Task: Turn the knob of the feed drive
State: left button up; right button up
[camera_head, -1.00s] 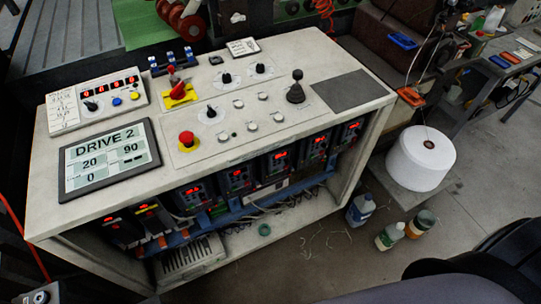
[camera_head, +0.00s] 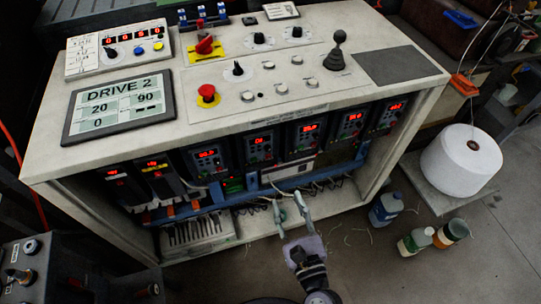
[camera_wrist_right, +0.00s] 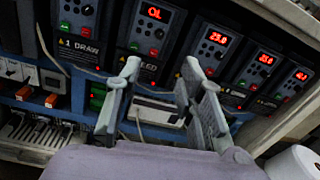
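The feed drive (camera_head: 259,147) is the second in the row of dark drive units under the console top. Its red display reads "OL". In the right wrist view the feed drive (camera_wrist_right: 147,35) is ahead, its label partly covered by a finger. It has small green and red buttons; its knob is too small to make out surely. My right gripper (camera_head: 289,203) is open and empty, in front of and below the drives. In the wrist view its fingers (camera_wrist_right: 161,75) stand apart, not touching the drive. My left gripper is out of view.
The draw drive (camera_wrist_right: 77,25) is left of the feed drive; further drives (camera_head: 307,134) are to the right. The console top (camera_head: 210,110) overhangs them. A blue cable duct (camera_head: 290,183) runs below. A white roll (camera_head: 462,160) and bottles (camera_head: 386,209) stand right.

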aim_at(269, 151)
jog(key=p+x, duration=0.2)
jog(key=x, duration=1.4)
jog(key=shift+f, duration=0.1)
jog(key=shift+c, duration=0.5)
grip_shut()
